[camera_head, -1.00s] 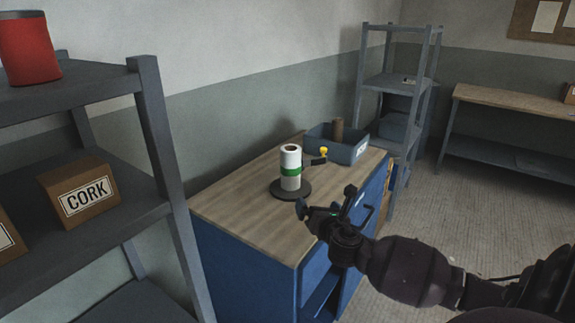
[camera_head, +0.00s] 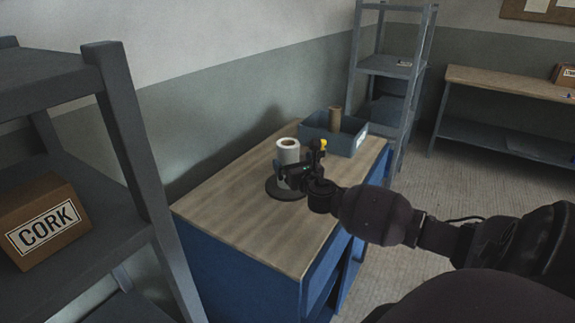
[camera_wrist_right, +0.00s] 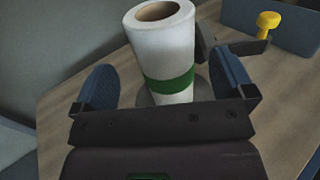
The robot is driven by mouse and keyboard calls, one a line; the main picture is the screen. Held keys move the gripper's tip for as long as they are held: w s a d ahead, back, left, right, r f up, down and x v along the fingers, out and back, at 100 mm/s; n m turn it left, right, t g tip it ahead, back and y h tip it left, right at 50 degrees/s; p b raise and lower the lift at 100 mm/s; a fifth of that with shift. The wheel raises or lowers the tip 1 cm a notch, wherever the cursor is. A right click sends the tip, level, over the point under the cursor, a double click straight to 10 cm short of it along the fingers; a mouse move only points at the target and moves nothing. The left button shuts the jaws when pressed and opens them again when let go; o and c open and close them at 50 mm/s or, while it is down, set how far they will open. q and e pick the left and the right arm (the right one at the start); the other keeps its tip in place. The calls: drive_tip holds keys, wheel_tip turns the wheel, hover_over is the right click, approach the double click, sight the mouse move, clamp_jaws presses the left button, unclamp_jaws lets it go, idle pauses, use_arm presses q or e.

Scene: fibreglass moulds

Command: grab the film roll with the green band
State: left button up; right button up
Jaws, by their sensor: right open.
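The film roll with the green band (camera_head: 288,151) stands upright on a dark round base on the wooden top of a blue cabinet. In the right wrist view the white roll (camera_wrist_right: 162,48) shows its green band and open brown core, and it stands between the two blue-padded fingers. My right gripper (camera_head: 296,176) is open around the roll, one finger on each side; I cannot tell whether either finger touches it. In the head view the gripper hides the band and the roll's lower part. My left gripper is not in view.
A dark arm with a yellow knob (camera_wrist_right: 268,20) stands close beside the roll. A blue-grey bin (camera_head: 334,134) holding a brown tube is behind it. The cabinet top's near left (camera_head: 235,222) is clear.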

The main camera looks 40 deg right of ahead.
drive_tip(key=shift+x, duration=2.9)
drive_tip(key=shift+d+r, duration=0.15)
drive_tip(key=shift+r, duration=0.05)
drive_tip(key=shift+s, duration=0.1)
drive_tip(key=shift+r, duration=0.1)
drive_tip(key=c, duration=1.3)
